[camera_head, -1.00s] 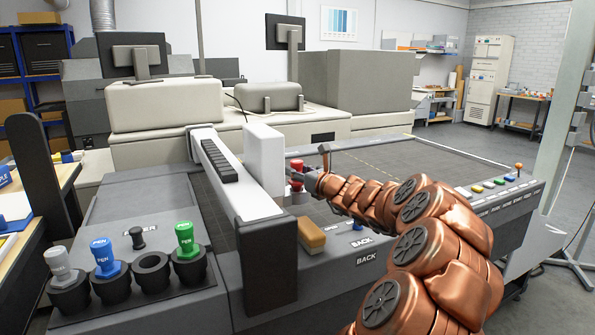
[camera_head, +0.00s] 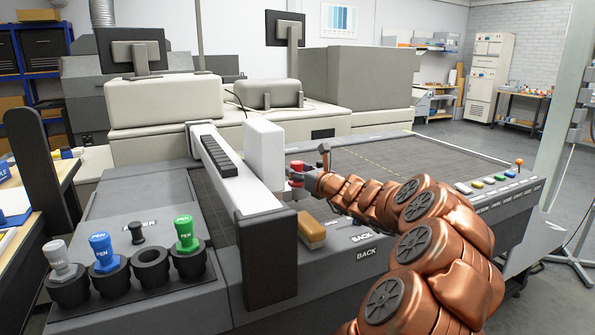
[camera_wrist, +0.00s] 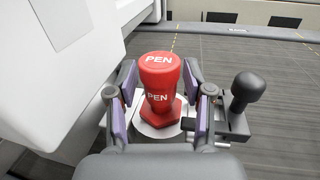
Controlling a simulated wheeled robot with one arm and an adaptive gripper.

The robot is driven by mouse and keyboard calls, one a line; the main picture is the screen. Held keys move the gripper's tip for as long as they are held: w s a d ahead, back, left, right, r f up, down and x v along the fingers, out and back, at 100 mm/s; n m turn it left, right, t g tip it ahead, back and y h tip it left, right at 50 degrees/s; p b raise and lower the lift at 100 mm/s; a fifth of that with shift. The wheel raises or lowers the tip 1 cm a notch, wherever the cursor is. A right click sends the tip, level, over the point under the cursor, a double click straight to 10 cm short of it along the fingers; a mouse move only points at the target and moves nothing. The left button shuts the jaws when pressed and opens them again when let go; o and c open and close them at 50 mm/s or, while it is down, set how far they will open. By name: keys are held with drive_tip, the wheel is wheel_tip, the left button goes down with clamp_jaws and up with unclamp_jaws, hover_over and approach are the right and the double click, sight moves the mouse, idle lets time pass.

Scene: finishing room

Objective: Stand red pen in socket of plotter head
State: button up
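The red pen (camera_head: 296,172) stands upright at the side of the white plotter head (camera_head: 264,155). In the wrist view the red pen (camera_wrist: 160,90) has its lower end in a round silver socket (camera_wrist: 150,129), and its hexagonal collar is low, near the socket's top. My gripper (camera_wrist: 160,92) has one purple-padded finger on each side of the pen. Gaps show between the pads and the pen, so it looks open around it. In the head view my gripper (camera_head: 305,181) partly hides the pen and the socket.
A black-knobbed lever (camera_wrist: 248,92) stands just right of my gripper. A rack (camera_head: 110,290) at front left holds grey, blue and green pens, with one empty hole. A wooden-topped block (camera_head: 311,230) lies on the front edge. The plotter bed (camera_head: 420,160) is clear at right.

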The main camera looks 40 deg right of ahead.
drive_tip(key=shift+o, duration=0.7)
drive_tip(key=s+a, duration=0.1)
drive_tip(key=s, duration=1.1)
drive_tip(key=shift+a, duration=0.3)
